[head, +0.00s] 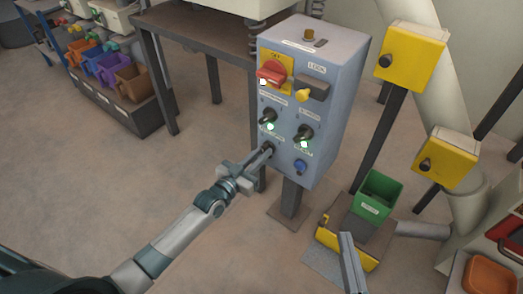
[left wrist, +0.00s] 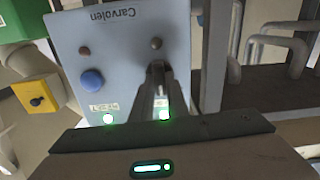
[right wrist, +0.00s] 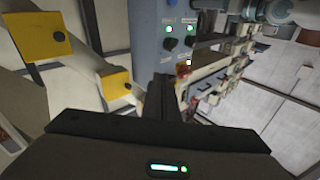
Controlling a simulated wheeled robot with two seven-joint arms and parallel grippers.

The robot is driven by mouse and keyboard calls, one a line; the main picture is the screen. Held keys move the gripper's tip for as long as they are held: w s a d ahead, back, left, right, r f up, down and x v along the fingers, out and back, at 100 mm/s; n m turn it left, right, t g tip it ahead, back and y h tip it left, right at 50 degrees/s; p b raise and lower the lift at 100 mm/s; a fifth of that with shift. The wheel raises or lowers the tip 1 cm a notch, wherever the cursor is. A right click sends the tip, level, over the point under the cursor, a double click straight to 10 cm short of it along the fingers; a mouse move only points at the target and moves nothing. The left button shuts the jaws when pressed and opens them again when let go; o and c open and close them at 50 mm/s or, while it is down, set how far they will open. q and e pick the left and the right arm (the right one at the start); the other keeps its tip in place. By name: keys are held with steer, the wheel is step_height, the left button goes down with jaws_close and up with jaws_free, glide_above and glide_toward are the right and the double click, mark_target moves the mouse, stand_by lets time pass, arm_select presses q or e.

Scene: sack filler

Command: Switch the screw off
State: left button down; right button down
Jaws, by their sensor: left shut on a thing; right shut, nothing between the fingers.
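A blue-grey control box (head: 340,100) stands on a post and carries several dark knobs. Two knobs, an upper left one (head: 268,115) and a right one (head: 303,133), each have a lit green lamp below. I cannot read which label names the screw. My left gripper (head: 269,149) is shut at the lower left of the panel, on a small dark knob mostly hidden by the fingers. In the left wrist view the box face (left wrist: 120,60) appears upside down, with the fingers (left wrist: 158,75) pointing at it.
A blue button (head: 301,167) sits right of the left fingers. A red switch (head: 271,73) on a yellow plate and a yellow padlock (head: 302,96) are above. Yellow boxes (head: 410,55) on posts and a green bin (head: 380,193) stand to the right.

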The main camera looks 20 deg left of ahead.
arm_select(q)
steer(key=n+p, duration=0.1)
steer(key=n, duration=0.3)
steer(key=shift+a, duration=0.1)
steer(key=shift+f+n+p, duration=0.1)
steer(key=shift+n+p, duration=0.35)
steer(key=shift+n, duration=1.25)
arm_select(e)
step_height(320, 180, down, 8)
steer(key=d+g+h, duration=0.1)
steer(key=g, duration=0.3)
steer(key=shift+s+d+g, duration=0.25)
steer(key=shift+d+g, duration=0.15)
arm_select(q)
steer(key=c, duration=1.7)
jaws_free()
